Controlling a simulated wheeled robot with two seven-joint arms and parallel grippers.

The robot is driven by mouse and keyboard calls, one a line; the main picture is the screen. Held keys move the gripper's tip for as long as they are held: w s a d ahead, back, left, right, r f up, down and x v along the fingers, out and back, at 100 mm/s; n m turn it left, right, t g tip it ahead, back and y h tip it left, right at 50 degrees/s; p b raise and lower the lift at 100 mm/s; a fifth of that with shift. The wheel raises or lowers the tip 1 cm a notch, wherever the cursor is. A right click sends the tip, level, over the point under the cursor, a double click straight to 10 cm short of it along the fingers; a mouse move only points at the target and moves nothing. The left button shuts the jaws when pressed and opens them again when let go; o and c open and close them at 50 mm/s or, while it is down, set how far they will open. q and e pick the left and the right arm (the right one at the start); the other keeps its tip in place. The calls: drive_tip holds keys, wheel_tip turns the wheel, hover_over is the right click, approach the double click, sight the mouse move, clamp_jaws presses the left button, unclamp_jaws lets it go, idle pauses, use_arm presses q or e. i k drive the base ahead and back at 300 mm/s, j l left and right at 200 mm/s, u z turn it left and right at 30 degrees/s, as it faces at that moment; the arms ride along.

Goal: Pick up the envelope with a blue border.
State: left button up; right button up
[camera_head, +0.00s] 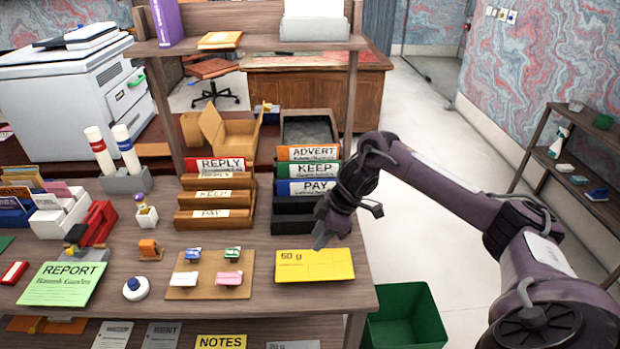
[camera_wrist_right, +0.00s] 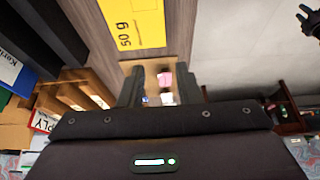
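A yellow envelope (camera_head: 314,265) marked "50 g" lies flat at the desk's front right; it also shows in the right wrist view (camera_wrist_right: 134,22), where no blue border can be seen on it. A blue-edged piece marked PAY (camera_head: 305,187) stands in the dark right-hand sorter. A white paper with a blue edge (camera_wrist_right: 12,72) shows at the left of the right wrist view. My right gripper (camera_head: 321,241) is just above the desk, near the yellow envelope's far edge. Its fingers (camera_wrist_right: 160,85) are apart with nothing held between them. My left gripper is not in the head view.
The dark sorter (camera_head: 295,216) and wooden sorter (camera_head: 213,218) stand behind the envelope. A stamp board (camera_head: 208,292) lies to its left. A green bin (camera_head: 405,316) stands on the floor at the right. An upper shelf (camera_head: 250,42) spans the desk's back.

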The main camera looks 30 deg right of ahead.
sight(304, 187)
drive_tip(key=i+l, duration=0.8)
